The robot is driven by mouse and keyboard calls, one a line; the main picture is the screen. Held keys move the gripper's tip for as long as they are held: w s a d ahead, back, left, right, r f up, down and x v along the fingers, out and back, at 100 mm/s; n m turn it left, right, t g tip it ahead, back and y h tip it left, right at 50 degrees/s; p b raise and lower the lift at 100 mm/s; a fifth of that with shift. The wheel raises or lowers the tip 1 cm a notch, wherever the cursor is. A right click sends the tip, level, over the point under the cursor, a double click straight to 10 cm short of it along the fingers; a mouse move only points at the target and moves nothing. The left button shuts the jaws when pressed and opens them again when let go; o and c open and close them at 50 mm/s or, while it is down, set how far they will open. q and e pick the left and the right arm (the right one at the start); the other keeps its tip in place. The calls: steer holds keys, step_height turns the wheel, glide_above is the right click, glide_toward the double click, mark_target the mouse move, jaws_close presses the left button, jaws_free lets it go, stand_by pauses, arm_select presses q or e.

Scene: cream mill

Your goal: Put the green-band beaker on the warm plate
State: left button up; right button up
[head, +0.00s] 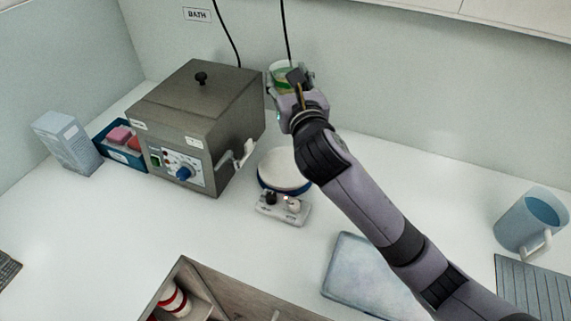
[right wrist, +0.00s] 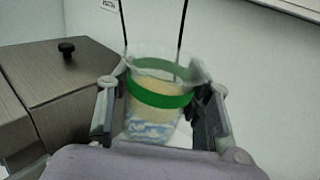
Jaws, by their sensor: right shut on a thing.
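The green-band beaker (right wrist: 160,98) is clear, with a green band around it and pale contents. It sits between the fingers of my right gripper (right wrist: 162,112), which is shut on it. In the head view the beaker (head: 283,70) shows behind my right gripper (head: 287,85), above the counter and to the right of the metal bath. The warm plate (head: 284,170) is a round white-topped plate with a blue rim and a small control box, on the counter below the gripper in the picture. My arm covers part of its right edge. My left gripper is not in view.
The metal bath (head: 195,118) with a lidded top stands left of the warm plate. A blue tray with sponges (head: 122,148) and a box (head: 68,142) are farther left. A blue jug (head: 530,222) stands at right. A pale blue mat (head: 350,285) lies in front.

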steer(key=shift+w+a, duration=0.1)
steer(key=shift+a, duration=0.1)
step_height(320, 180, down, 15)
steer(key=shift+r+b, duration=0.1)
steer(key=shift+b, duration=0.45)
steer(key=shift+f+b, duration=0.5)
steer(key=shift+f, duration=1.85)
steer(key=shift+f, duration=0.1)
steer(key=o, duration=1.2)
steer(key=shift+f, duration=0.1)
steer(key=shift+o, duration=0.2)
